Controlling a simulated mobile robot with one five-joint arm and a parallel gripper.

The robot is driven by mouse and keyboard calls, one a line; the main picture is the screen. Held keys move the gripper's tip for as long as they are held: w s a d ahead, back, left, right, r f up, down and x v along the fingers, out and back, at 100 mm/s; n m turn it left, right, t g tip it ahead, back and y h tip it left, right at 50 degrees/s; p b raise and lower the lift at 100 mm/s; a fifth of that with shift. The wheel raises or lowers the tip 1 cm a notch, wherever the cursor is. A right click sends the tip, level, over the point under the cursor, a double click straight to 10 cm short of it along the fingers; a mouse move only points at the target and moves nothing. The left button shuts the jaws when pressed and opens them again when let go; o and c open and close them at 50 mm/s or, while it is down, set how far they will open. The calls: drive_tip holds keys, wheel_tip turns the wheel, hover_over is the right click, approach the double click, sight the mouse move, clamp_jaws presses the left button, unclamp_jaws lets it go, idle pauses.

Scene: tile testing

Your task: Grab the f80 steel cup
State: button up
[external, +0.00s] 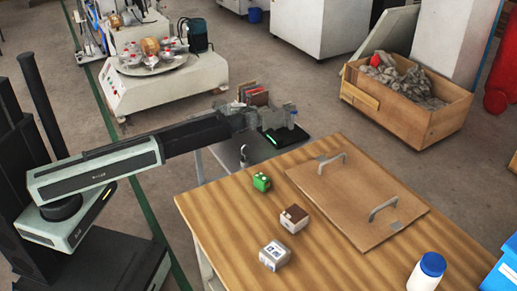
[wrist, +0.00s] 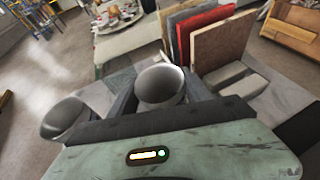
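In the wrist view a steel cup (wrist: 160,86) stands between the two dark fingers of my gripper (wrist: 160,78), with its round mouth facing up. The fingers lie close along both its sides; I cannot tell whether they press on it. A second steel cup (wrist: 65,118) stands apart to the left, outside the fingers. No label is readable on either cup. In the external view a small steel cup (external: 244,156) shows at the edge of the grey table below my arm; the cup between the fingers is hidden there.
Upright red and brown tiles (wrist: 205,38) stand just beyond the right finger, with grey blocks (wrist: 236,80) beside them.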

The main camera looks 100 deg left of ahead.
drive_tip(key=c, duration=0.3)
wheel_tip(320, 180, up, 10)
drive_tip(key=p, duration=1)
drive_tip(key=shift+r, duration=0.2)
drive_tip(key=shift+f, duration=0.1)
drive_tip(key=shift+f, duration=0.1)
